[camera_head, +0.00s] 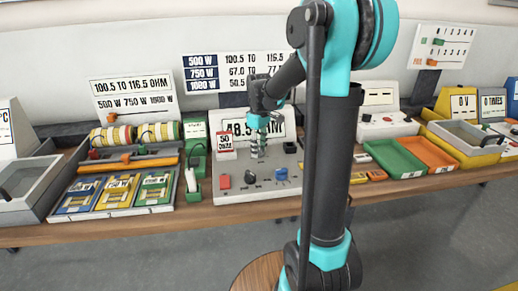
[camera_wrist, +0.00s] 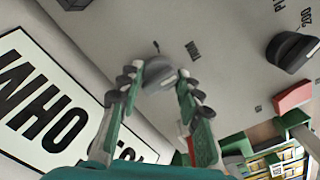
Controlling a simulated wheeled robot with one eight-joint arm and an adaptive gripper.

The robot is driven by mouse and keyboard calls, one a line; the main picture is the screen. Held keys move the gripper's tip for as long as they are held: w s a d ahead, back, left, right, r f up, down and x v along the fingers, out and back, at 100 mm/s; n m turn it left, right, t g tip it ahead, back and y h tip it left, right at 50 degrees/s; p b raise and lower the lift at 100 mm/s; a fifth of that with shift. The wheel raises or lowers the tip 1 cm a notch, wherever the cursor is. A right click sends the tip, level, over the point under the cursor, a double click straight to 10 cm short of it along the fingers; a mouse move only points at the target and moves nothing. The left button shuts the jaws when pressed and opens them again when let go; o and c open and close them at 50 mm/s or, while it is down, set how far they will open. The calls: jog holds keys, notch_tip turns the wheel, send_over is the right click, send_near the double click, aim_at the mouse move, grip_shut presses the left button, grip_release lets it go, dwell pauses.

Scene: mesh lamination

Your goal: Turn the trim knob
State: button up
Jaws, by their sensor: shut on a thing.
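The trim knob (camera_wrist: 160,74) is a small grey knob on the light grey control panel (camera_head: 232,195). In the wrist view it sits between the fingertips of my gripper (camera_wrist: 158,80), which are shut on its sides and hide part of it. In the head view my gripper (camera_head: 257,152) points down at the panel's upper middle, below the ohm display (camera_head: 236,127), and hides the knob there. A short dark mark and a small label lie beside the knob in the wrist view.
Green (camera_head: 393,158) and orange trays are to the right.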

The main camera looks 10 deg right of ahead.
jog(key=shift+m, duration=2.8)
jog(key=o, duration=1.2)
jog(key=shift+c, duration=0.2)
notch_tip(320, 180, up, 12)
